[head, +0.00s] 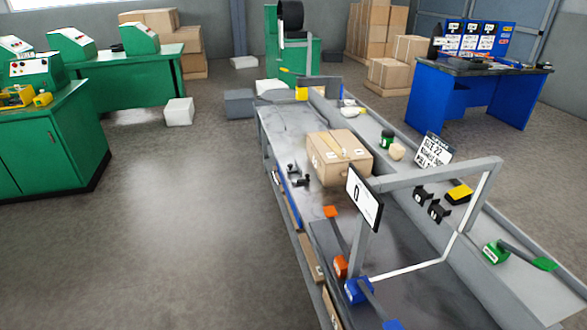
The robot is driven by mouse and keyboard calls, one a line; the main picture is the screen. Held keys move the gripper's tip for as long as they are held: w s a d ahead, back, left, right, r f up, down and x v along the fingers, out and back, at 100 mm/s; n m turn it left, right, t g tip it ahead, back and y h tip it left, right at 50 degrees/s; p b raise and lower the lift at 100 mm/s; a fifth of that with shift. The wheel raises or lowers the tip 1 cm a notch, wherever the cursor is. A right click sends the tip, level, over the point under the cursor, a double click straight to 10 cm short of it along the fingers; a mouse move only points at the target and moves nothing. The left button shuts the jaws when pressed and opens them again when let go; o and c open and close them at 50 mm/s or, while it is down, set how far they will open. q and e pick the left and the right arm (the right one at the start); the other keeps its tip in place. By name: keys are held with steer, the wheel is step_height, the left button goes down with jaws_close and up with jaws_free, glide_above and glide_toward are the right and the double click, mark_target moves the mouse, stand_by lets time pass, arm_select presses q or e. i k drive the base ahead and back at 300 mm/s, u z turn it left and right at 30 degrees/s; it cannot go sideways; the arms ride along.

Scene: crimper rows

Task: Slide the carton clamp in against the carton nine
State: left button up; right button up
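A brown taped cardboard carton (325,172) stands on the long grey bench, about the middle of its length. It has small white labels, but I cannot read a nine on it. A small black device (298,178) sits on the bench just left of the carton, with a visible gap between them. It may be the carton clamp, but I cannot tell for sure. Neither of my grippers shows in this view.
A grey frame (425,172) with a display (364,198) reading 0 spans the near bench (288,125). Orange (340,266), blue (358,290) and green (495,252) lever devices stand around it. Black clips (421,195) and a sign (434,151) are right of the carton. Bench beyond the carton is mostly clear.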

mark_target(298, 169)
steer(key=k, duration=0.5)
steer(key=u, duration=0.65)
steer(key=i, duration=2.8)
steer(key=z, duration=2.6)
